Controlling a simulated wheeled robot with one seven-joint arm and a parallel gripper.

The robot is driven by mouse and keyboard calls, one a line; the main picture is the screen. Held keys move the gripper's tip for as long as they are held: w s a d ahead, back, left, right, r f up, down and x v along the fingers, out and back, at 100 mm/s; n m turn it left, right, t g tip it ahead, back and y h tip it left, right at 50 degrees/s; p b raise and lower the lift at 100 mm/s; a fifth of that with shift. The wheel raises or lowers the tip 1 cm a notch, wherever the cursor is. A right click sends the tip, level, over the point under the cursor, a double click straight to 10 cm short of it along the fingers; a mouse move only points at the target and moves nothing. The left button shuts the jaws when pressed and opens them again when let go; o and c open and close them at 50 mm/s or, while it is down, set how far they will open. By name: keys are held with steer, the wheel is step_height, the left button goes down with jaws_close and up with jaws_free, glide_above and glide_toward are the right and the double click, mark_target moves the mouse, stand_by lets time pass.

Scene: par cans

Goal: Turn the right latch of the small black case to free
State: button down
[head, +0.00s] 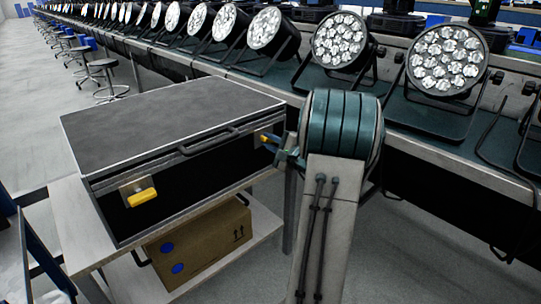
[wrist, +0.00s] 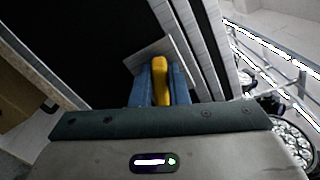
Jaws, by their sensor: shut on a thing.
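The small black case (head: 170,125) lies shut on a light trolley shelf, with a handle (head: 210,139) at the front. Its left latch (head: 141,197) is a yellow lever on a metal plate. The right latch (head: 265,138) shows as a little yellow beside my gripper (head: 276,146), which partly hides it. In the wrist view the yellow lever of the right latch (wrist: 161,76) stands between the two blue fingers of my gripper (wrist: 160,88), in front of its metal plate (wrist: 183,51). The fingers are shut on the lever.
The trolley (head: 68,225) carries a cardboard box (head: 200,245) on its lower shelf. A long bench behind holds a row of par cans (head: 341,41), close behind my arm. Stools (head: 104,75) stand at the back left. Open floor (head: 410,260) shows at lower right.

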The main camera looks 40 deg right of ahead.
steer(key=n+b, duration=0.2)
steer(key=b, duration=0.2)
steer(key=f+n+b, duration=0.1)
steer(key=n+b, duration=0.1)
steer(key=b, duration=0.2)
steer(key=shift+a+n+b, duration=0.1)
steer(key=shift+n+b, duration=0.2)
steer(key=shift+b, duration=0.1)
steer(key=shift+r+b, duration=0.1)
steer(key=shift+b, duration=0.35)
steer(key=c, duration=1.4)
jaws_free()
steer(key=shift+s+r, duration=0.1)
steer(key=s+d+p, duration=0.1)
steer(key=s+p, duration=0.2)
steer(key=s, duration=1)
steer(key=shift+s, duration=0.35)
